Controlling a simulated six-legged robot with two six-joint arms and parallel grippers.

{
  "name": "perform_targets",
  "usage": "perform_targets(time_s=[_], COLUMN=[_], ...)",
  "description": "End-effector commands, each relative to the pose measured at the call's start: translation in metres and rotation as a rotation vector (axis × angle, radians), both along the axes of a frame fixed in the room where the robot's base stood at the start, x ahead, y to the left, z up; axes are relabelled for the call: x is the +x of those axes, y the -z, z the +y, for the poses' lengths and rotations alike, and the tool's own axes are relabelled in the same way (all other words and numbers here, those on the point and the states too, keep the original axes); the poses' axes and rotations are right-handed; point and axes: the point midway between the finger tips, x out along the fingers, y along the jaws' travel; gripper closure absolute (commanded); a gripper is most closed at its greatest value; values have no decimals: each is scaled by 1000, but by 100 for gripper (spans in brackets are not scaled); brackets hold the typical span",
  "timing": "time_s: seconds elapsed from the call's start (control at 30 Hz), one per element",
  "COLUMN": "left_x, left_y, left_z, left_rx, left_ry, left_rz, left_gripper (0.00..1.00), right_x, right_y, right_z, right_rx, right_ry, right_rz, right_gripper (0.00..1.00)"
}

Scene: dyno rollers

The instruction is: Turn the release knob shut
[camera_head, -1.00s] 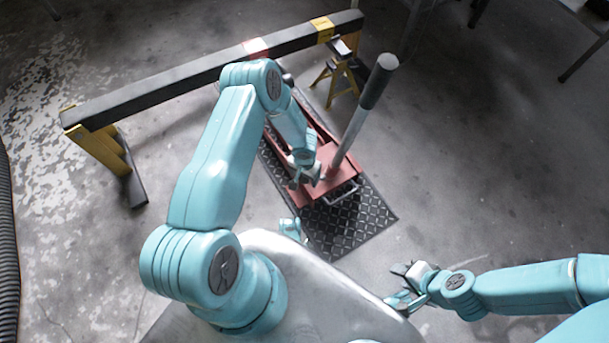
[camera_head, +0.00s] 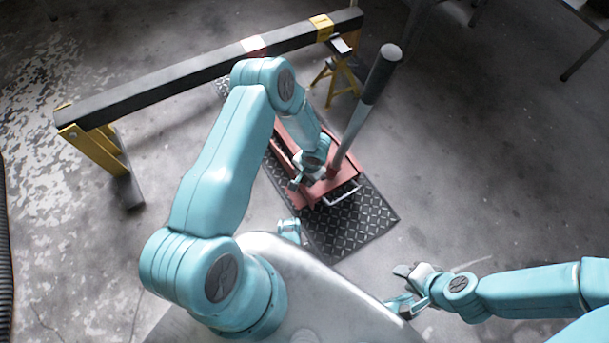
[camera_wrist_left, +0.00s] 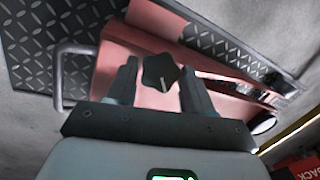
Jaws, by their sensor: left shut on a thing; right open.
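The release knob (camera_wrist_left: 160,72) is a dark, lobed knob with a white pointer line, in the left wrist view. It sits on the red floor jack (camera_wrist_left: 122,60), which also shows in the head view (camera_head: 345,172). My left gripper (camera_wrist_left: 158,82) has one finger on each side of the knob and is shut on it. In the head view my left gripper (camera_head: 308,180) is low over the near end of the jack and hides the knob. My right gripper (camera_head: 404,290) is open and empty at the lower right, away from the jack.
The jack's long handle (camera_head: 362,110) rises right beside my left gripper. A metal loop (camera_head: 342,194) sticks out at the jack's near end. A black treadplate mat (camera_head: 350,228) lies underneath. A dark beam (camera_head: 190,75) on yellow stands crosses behind. The floor at right is clear.

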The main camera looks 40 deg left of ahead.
Motion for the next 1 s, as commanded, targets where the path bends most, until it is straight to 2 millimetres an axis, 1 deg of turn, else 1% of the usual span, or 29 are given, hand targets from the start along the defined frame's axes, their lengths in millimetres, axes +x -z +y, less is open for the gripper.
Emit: perform_targets(time_s=[0.07,0.1,0.13,0.17,0.43,0.57,0.67,0.9,1.0], left_x=[0,0,0,0,0,1,2,3,3], left_y=[0,0,0,0,-1,-12,-33,-97,-121], left_z=[1,1,1,1,0,-1,-4,-14,-18], left_rx=[1,1,1,1,0,0,1,0,1], left_ry=[1,1,1,1,-1,-1,1,1,1], left_rz=[-1,-1,-1,-1,-1,-2,-3,-4,-3], left_gripper=[79,39,29,24,24,24,24,24,24], right_x=[0,0,0,0,0,-1,-3,-7,-10], right_y=[0,0,0,0,-1,-6,-15,-37,-44], right_z=[0,0,0,0,0,1,2,6,8], right_rx=[0,0,0,0,0,0,2,5,7], right_ry=[0,0,0,0,0,-3,-7,-26,-33], right_rz=[0,0,0,0,0,2,6,15,18], right_gripper=[57,57,57,57,57,57,57,57,57])
